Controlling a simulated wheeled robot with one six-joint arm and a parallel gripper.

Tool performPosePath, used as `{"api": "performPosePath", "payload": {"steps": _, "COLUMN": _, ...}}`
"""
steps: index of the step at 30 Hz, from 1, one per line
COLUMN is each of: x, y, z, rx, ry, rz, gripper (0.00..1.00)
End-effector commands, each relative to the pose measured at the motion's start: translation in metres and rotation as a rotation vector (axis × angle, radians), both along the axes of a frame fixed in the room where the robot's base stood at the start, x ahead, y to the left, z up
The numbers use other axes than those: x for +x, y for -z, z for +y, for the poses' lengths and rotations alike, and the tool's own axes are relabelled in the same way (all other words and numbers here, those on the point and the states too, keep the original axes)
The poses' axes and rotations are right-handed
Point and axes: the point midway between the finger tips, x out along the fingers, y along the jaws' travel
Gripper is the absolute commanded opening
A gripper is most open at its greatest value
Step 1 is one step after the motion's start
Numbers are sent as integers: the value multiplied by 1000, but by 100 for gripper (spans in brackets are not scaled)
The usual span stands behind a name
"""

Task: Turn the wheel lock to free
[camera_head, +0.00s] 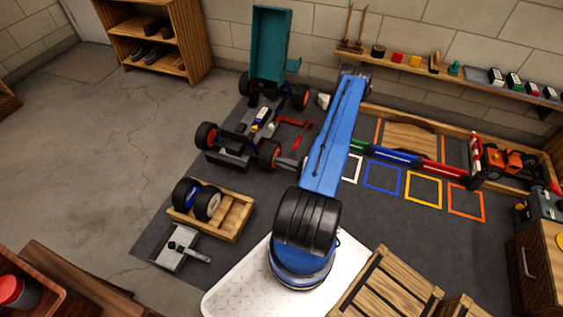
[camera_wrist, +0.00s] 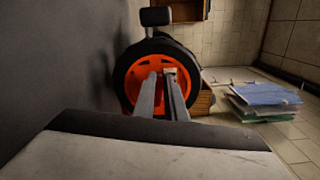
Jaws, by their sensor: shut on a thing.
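The race car (camera_head: 240,135) stands on the dark mat with its teal body cover (camera_head: 270,45) raised. Its near right wheel (camera_head: 269,154) has a black tyre and an orange-red rim. My gripper (camera_head: 297,164) reaches this wheel from the right. In the wrist view, the orange rim (camera_wrist: 133,80) fills the middle, and my gripper (camera_wrist: 163,77) points at its centre. The two fingers are close together, shut on the wheel lock at the hub. The fingers hide most of the lock, and its turned position cannot be told. A small pale piece shows by the right fingertip.
A wooden tray (camera_head: 238,232) with two loose wheels (camera_head: 208,203) and a grey box with a handle (camera_head: 180,248) lie left of my base. Coloured squares (camera_head: 423,189) mark the mat at right. A wall shelf (camera_head: 450,75) holds small items.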

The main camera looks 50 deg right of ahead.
Motion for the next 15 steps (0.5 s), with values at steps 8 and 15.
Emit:
{"api": "performPosePath", "payload": {"steps": 8, "x": -1, "y": 4, "z": 1, "rx": -141, "ry": 0, "rz": -57, "gripper": 0}}
{"api": "performPosePath", "payload": {"steps": 15, "x": -1, "y": 6, "z": 1, "rx": -199, "ry": 0, "rz": -81, "gripper": 0}}
